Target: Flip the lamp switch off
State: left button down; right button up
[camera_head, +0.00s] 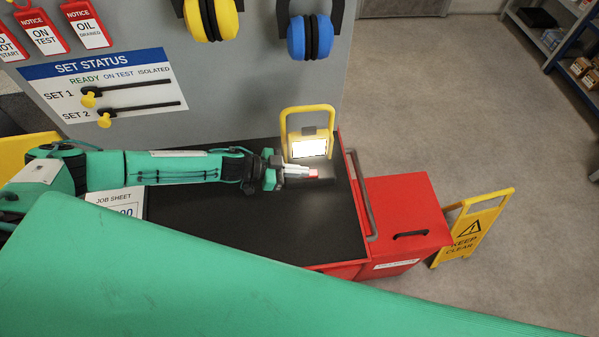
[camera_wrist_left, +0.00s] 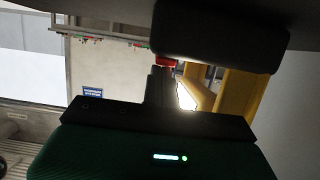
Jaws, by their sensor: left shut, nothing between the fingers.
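The work lamp (camera_head: 331,121) has a yellow frame and handle and stands at the back right of the black bench top. Its panel (camera_head: 309,148) glows bright white, so it is lit. A small red part (camera_head: 313,173), which looks like the lamp switch, is in front of it. My left gripper (camera_head: 305,172) is shut and empty, its tips at this red part; I cannot tell if they touch. The left wrist view shows the red part (camera_wrist_left: 166,62) just beyond the shut fingers (camera_wrist_left: 160,86) and the yellow lamp frame (camera_wrist_left: 236,96) to their right. Which way the switch is set is hidden.
The black-topped bench (camera_head: 250,235) has clear room in front of my left arm. A job sheet (camera_head: 115,203) lies at its left. A grey board with a set status panel (camera_head: 110,90) and ear defenders (camera_head: 310,38) stands behind. A red box (camera_head: 410,215) adjoins the right.

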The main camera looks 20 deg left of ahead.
pick_arm(q)
jog(key=shift+s+f, duration=0.1)
jog(key=shift+f, duration=0.2)
jog(key=shift+r, duration=0.15)
pick_arm(e)
jog(key=shift+f, duration=0.3)
pick_arm(q)
jog(key=shift+r, duration=0.15)
pick_arm(e)
jog(key=shift+r, duration=0.1)
pick_arm(q)
jog(key=shift+r+p, duration=0.65)
jog(key=shift+p, duration=0.35)
pick_arm(e)
jog(key=shift+r, duration=0.75)
pick_arm(q)
jog(key=shift+r, duration=0.1)
pick_arm(e)
jog(key=shift+r, duration=0.1)
